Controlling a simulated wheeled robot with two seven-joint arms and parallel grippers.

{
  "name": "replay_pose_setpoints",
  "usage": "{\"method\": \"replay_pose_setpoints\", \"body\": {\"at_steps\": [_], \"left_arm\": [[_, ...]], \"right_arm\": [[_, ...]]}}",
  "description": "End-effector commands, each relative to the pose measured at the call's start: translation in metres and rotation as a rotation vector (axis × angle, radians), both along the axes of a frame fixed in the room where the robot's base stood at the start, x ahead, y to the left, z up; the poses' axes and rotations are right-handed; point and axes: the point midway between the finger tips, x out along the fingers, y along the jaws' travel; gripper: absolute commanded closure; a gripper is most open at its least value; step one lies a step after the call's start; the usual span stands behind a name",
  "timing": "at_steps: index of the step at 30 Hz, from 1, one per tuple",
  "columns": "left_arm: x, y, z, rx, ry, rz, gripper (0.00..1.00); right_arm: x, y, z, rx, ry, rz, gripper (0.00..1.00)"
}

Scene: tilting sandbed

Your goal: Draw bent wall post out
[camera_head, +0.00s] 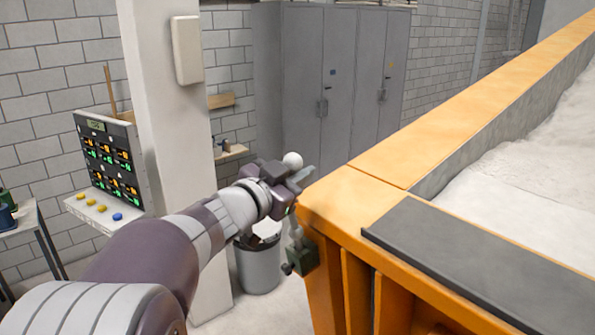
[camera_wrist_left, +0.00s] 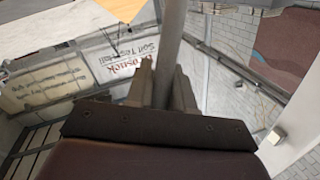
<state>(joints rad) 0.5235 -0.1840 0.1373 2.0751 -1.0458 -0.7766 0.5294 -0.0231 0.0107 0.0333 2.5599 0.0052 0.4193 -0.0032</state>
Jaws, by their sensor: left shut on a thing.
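My left gripper (camera_head: 296,180) is at the near left corner of the orange sandbed frame. In the left wrist view its two fingers (camera_wrist_left: 166,88) are shut on a grey round post (camera_wrist_left: 171,42), which runs up out of the picture between them. In the head view a pale round knob (camera_head: 292,159) shows just above the fingers; I cannot tell if it is part of the post. A dark greenish bracket (camera_head: 302,258) shows below the gripper, beside the frame corner. The gripper hides most of the post, and no bend is clear. My right gripper is not in view.
The orange sandbed frame (camera_head: 365,200) with pale sand (camera_head: 530,190) fills the right side, a dark grey pad (camera_head: 470,255) on its near edge. A grey bin (camera_head: 258,268) stands behind my wrist. A white column (camera_head: 165,100) and control panel (camera_head: 108,155) stand left.

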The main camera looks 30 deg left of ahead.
Motion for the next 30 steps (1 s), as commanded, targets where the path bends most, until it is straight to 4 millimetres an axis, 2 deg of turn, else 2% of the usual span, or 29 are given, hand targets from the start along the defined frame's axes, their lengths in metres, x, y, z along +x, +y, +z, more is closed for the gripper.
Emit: {"method": "replay_pose_setpoints", "body": {"at_steps": [7,18,30], "left_arm": [[0.000,0.000,0.005,0.001,-0.001,0.000,1.00],[-0.005,0.002,0.030,0.001,-0.001,0.001,1.00],[-0.005,0.002,0.032,0.001,-0.001,0.000,1.00]], "right_arm": [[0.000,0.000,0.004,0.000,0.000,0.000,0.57],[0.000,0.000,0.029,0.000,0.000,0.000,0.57],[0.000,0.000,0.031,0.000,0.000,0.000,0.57]]}}
